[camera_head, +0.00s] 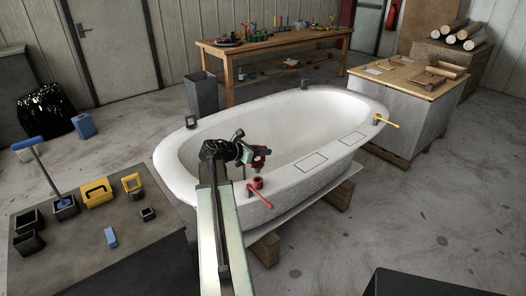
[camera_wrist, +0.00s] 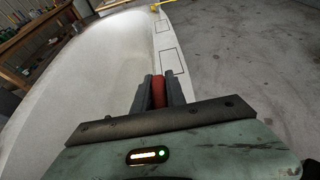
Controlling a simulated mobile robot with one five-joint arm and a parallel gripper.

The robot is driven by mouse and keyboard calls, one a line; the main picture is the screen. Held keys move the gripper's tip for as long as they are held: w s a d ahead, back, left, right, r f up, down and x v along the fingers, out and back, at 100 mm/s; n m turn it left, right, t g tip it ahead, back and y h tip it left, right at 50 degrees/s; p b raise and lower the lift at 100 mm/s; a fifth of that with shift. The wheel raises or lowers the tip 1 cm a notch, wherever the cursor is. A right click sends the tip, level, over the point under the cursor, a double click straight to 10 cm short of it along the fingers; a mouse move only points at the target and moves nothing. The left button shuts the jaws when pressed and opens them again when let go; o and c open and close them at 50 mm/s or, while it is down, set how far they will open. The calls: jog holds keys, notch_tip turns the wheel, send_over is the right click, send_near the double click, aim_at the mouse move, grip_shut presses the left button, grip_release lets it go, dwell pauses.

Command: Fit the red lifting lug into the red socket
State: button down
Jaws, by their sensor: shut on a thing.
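My gripper (camera_head: 256,154) is above the near rim of the white hull mould (camera_head: 310,178). It is shut on the red lifting lug (camera_head: 260,163), which also shows as a red strip between the fingers in the wrist view (camera_wrist: 158,91). Most of the lug is hidden by the fingers. A red fitting with a red lever (camera_head: 257,183), which looks like the red socket, sits on the near rim just below the lug. The lug appears apart from it and above it. The socket's opening cannot be made out, and the socket is not visible in the wrist view.
A yellow fitting with a lever (camera_head: 378,120) is on the right rim. A grey table (camera_head: 85,262) at left holds yellow parts, dark boxes and a blue block. A wooden workbench (camera_head: 275,42) stands behind, and a wood-topped block (camera_head: 405,78) at right.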

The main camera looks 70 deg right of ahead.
aim_at(258, 165)
jog(key=shift+f+b, duration=0.95)
jog(key=shift+f, duration=0.45)
jog(key=shift+f+b, duration=2.25)
jog(key=c, duration=1.3)
grip_release()
jog(key=p+v, duration=0.3)
jog(key=v, duration=0.5)
